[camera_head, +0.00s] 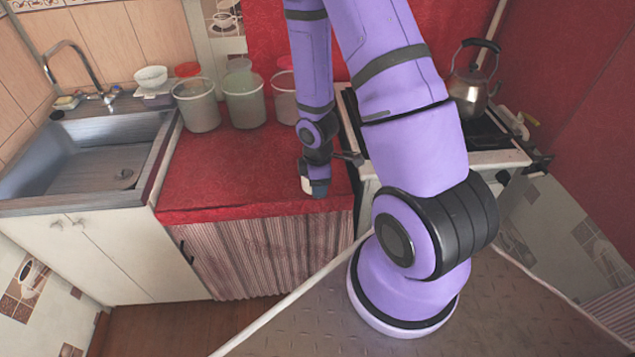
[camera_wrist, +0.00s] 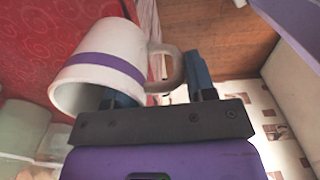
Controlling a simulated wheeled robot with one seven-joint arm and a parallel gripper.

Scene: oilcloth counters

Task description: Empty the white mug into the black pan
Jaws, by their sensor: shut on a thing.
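The white mug (camera_wrist: 103,62) with a purple band fills the upper left of the wrist view. Its handle (camera_wrist: 169,67) points right, and its open rim faces the lower left of that picture. My gripper (camera_wrist: 160,92) is shut on the mug, with blue fingers at the handle side. In the head view my gripper (camera_head: 318,186) hangs above the front part of the red counter, and the mug is hard to make out there. I cannot tell whether anything is in the mug. I cannot make out the black pan; my arm covers part of the stove.
The red counter (camera_head: 230,180) is clear at front left. Several buckets (camera_head: 197,105) stand along its back. A sink (camera_head: 85,160) lies to the left. The stove (camera_head: 500,157) with a metal kettle (camera_head: 470,85) is on the right, partly behind my arm.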

